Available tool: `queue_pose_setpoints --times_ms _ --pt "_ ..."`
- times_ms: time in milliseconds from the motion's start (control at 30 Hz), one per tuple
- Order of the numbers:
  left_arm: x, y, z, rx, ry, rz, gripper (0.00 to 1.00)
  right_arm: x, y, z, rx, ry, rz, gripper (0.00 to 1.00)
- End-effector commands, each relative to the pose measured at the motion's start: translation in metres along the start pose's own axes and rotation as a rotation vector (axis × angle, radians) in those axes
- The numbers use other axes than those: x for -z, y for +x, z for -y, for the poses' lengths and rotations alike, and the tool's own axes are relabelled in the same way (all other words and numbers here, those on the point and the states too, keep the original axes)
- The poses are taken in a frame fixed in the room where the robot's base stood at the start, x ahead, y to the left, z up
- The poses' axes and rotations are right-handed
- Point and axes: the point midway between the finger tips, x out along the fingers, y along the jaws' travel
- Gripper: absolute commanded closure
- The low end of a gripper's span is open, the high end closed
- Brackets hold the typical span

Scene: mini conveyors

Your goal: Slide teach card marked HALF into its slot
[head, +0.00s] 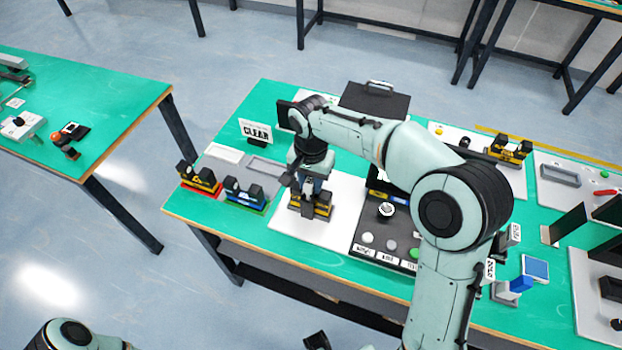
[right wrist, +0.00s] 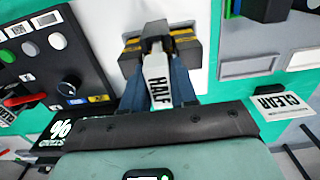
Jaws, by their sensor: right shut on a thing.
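The white teach card marked HALF (right wrist: 158,84) is upright in the right wrist view, between the blue fingers of my right gripper (right wrist: 157,92). The gripper is shut on it. The card's far end overlaps the middle of a black-and-yellow slotted holder (right wrist: 184,44); I cannot tell how deep it sits in the slot. In the head view my right gripper (head: 312,186) points down directly over that holder (head: 322,209), which stands on a white plate; the card is hidden there by my wrist. My left gripper does not show clearly.
Red (head: 199,180) and blue (head: 244,197) holders stand to the left. A CLEAR card (head: 257,131) stands behind them. A dark control panel (head: 367,226) with buttons and a knob is close on the right. Another yellow holder (head: 510,149) is farther right.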

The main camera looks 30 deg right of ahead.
Motion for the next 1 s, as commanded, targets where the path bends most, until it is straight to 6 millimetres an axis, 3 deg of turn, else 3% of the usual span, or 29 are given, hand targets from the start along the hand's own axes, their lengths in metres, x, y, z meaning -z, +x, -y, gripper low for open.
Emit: queue_pose_setpoints --times_ms 467,500,567,867,1000 --pt "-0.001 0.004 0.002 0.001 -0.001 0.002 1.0 0.0 0.006 0.0 0.0 0.0 0.0 1.0" --pt "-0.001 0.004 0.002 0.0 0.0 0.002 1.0 0.0 0.006 0.0 0.0 0.0 0.0 0.63" --pt "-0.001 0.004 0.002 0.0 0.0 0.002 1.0 0.0 0.006 0.0 0.0 0.0 0.0 0.44" --pt "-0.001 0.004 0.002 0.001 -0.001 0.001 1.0 0.0 0.006 0.0 0.001 0.0 0.0 0.43" --pt "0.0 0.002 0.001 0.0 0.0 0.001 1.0 0.001 -0.006 0.001 0.004 0.0 -0.002 0.43"
